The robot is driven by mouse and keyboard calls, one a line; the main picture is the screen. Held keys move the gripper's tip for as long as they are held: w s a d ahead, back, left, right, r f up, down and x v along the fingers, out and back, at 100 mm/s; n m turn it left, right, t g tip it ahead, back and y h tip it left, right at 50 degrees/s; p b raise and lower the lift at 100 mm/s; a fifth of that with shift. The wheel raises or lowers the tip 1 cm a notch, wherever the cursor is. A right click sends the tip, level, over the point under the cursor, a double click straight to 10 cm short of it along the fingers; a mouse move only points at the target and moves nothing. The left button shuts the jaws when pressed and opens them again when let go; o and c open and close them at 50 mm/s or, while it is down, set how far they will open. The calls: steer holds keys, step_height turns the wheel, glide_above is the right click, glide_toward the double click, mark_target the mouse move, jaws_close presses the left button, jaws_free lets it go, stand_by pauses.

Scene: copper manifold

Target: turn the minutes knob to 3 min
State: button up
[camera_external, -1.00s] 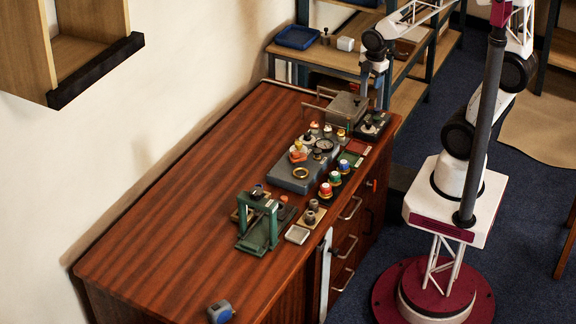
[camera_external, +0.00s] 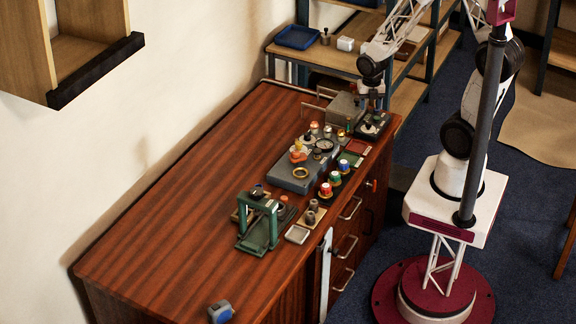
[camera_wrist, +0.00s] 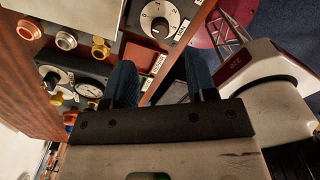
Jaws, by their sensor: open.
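The minutes knob (camera_wrist: 160,27) is a dark round knob on a white numbered dial, at the top centre of the wrist view. Its dial box (camera_external: 371,126) is at the far right end of the bench in the external view. Which number the knob points at is too small to tell surely. My gripper (camera_wrist: 162,78) is open and empty, with two blue fingers apart. In the wrist view the knob lies beyond the fingertips, clear of both. In the external view my gripper (camera_external: 372,98) hangs above the dial box, partly blurred against the shelf.
A grey manifold box with a round gauge (camera_wrist: 88,90) and a second dial (camera_wrist: 54,77) lies beside it. Copper and brass fittings (camera_wrist: 65,40) stick out nearby. A red pad (camera_external: 358,147), several coloured caps and a green press (camera_external: 259,222) stand along the bench. The bench's left part is mostly clear.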

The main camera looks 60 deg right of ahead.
mark_target(369, 122)
stand_by(0.3)
steer(key=shift+f, duration=3.9)
steer(key=c, duration=0.9)
steer(key=shift+c, duration=0.2)
